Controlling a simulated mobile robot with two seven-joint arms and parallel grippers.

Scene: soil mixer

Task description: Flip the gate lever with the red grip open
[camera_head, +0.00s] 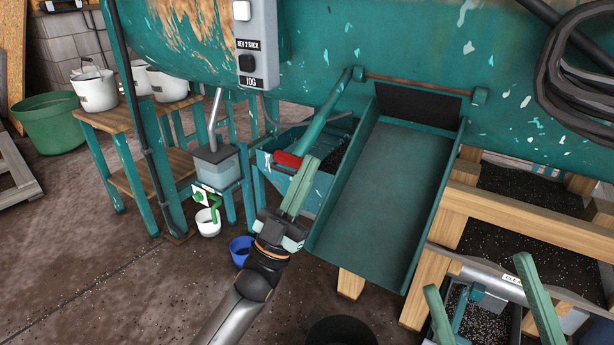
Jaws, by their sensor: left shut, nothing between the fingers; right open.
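The gate lever (326,112) is a teal bar running from a pivot on the drum's side down and left to its red grip (287,159). A brown rod (415,85) runs from the pivot above the dark gate (415,108) at the top of the teal chute. My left gripper (311,163) is shut and empty, its green fingers pointing up just right of the red grip. I cannot tell whether they touch the lever.
A control box (257,45) hangs on the teal drum at the upper middle. The sloping chute (375,200) lies right of my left gripper. Wooden framing (525,222) and trays of dark soil are at right. A blue cup (241,250) and white cup (207,224) stand lower left.

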